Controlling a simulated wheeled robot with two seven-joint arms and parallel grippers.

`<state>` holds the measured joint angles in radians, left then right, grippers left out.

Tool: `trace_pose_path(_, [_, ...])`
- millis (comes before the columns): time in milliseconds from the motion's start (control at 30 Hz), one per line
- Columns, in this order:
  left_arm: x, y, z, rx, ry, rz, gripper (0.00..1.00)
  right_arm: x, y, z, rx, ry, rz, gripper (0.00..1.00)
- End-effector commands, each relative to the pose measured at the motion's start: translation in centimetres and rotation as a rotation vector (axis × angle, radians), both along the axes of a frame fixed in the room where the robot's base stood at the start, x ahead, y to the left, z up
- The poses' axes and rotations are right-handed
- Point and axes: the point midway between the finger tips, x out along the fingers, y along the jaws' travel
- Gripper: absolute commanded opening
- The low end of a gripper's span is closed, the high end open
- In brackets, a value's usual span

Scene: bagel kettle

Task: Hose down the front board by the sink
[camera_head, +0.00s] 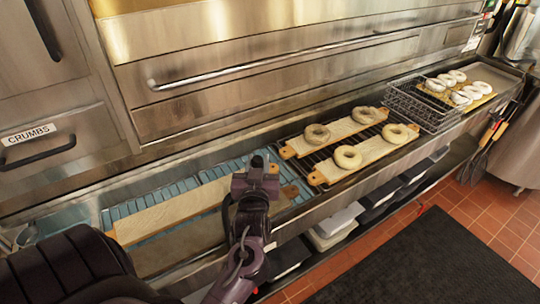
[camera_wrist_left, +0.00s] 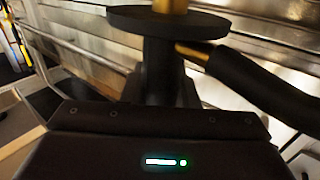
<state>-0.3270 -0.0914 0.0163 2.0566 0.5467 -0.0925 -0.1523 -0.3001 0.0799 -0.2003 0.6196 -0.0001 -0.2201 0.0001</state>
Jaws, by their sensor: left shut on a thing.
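Two long boards lie side by side in the blue-slatted sink at the left in the head view. The rear board (camera_head: 170,213) is pale and dry-looking. The front board (camera_head: 185,244) is darker brown and partly hidden by my left arm. My left gripper (camera_head: 256,182) is over the boards' right part, shut on the hose nozzle. In the left wrist view the black nozzle (camera_wrist_left: 163,60) stands between the jaws, with a wide black disc, a brass part above and a black hose (camera_wrist_left: 250,85) curving right. No water is clearly visible. My right gripper is not in view.
Right of the sink, boards with bagels (camera_head: 348,157) lie on a dark rack. A wire basket (camera_head: 425,103) and a board of white bagels (camera_head: 478,90) stand farther right. A steel oven front with a long handle (camera_head: 270,65) rises behind. Containers sit on the shelf below.

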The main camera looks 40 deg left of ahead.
Motion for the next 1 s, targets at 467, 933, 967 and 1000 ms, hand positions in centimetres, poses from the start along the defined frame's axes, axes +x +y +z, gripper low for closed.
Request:
trace_pose_path(467, [-7.2, 3.0, 0.2, 0.003, 0.002, 0.001, 0.00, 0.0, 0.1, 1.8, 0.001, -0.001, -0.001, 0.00])
trace_pose_path(933, [-14.2, 5.8, 0.3, 0.002, 0.001, 0.000, 0.00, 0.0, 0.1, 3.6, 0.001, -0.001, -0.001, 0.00])
trace_pose_path(967, [-14.6, 6.0, 0.3, 0.002, 0.003, 0.000, 0.00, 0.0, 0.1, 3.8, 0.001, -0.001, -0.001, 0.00])
trace_pose_path(1000, [-15.2, 6.3, 0.3, 0.002, 0.002, 0.001, 0.00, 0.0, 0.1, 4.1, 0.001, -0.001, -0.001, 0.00])
